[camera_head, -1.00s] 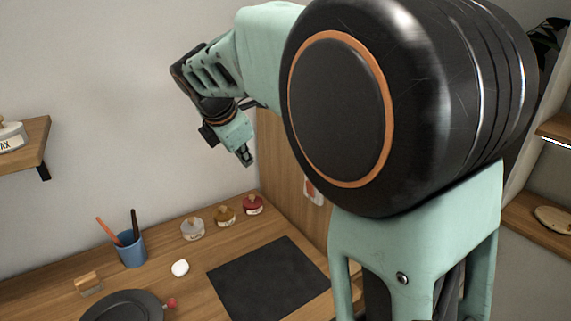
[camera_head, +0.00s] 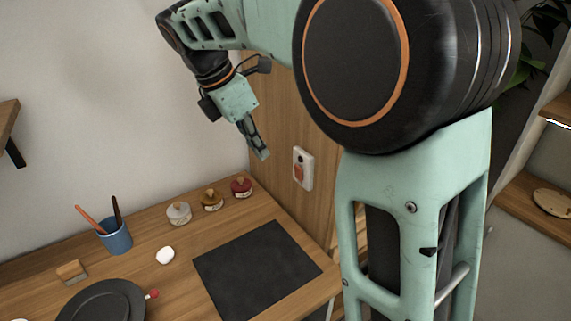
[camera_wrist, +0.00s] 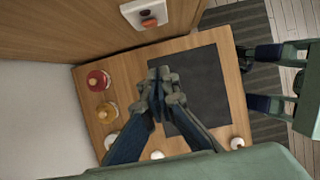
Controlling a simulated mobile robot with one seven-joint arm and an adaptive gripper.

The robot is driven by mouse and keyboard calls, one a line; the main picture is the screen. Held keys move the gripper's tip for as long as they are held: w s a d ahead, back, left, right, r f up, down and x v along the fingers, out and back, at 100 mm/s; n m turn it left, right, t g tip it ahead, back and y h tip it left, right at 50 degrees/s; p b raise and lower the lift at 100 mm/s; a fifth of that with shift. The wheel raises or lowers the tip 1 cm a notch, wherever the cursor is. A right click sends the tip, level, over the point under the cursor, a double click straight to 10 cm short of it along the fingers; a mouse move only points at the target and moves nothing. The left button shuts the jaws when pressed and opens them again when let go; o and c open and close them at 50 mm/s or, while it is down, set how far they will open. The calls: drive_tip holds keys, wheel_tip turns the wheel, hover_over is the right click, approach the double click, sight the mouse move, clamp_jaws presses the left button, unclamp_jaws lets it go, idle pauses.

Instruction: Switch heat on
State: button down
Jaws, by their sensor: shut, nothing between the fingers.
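A white wall switch plate (camera_head: 303,169) with an orange-red rocker (camera_head: 299,173) is mounted on the wooden side panel. It also shows at the top of the wrist view as a white plate (camera_wrist: 133,12) with an orange-red rocker (camera_wrist: 149,23). My gripper (camera_head: 262,155) points down in the head view, to the left of the switch and apart from it. Its fingers (camera_wrist: 165,95) are shut and empty in the wrist view, over the worktop near the dark mat. Which way the rocker is tilted cannot be told.
The wooden worktop (camera_head: 190,235) holds a black mat (camera_head: 257,270), several lidded jars (camera_head: 211,200), a blue cup (camera_head: 115,236) with two tools, a white lump (camera_head: 165,256), a brush (camera_head: 72,271) and a dark plate (camera_head: 102,303). The wooden panel (camera_head: 285,120) rises behind my gripper.

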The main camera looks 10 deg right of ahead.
sight(299, 178)
drive_tip(key=w+d+f, duration=0.3)
drive_tip(key=d+f, duration=0.4)
drive_tip(key=f, duration=0.1)
drive_tip(key=shift+d+f, duration=0.15)
drive_tip(key=shift+f, duration=0.1)
drive_tip(key=shift+w+d+r+p, duration=0.1)
drive_tip(key=shift+d+r+p, duration=0.2)
drive_tip(key=shift+p, duration=0.2)
drive_tip(key=shift+f, duration=0.15)
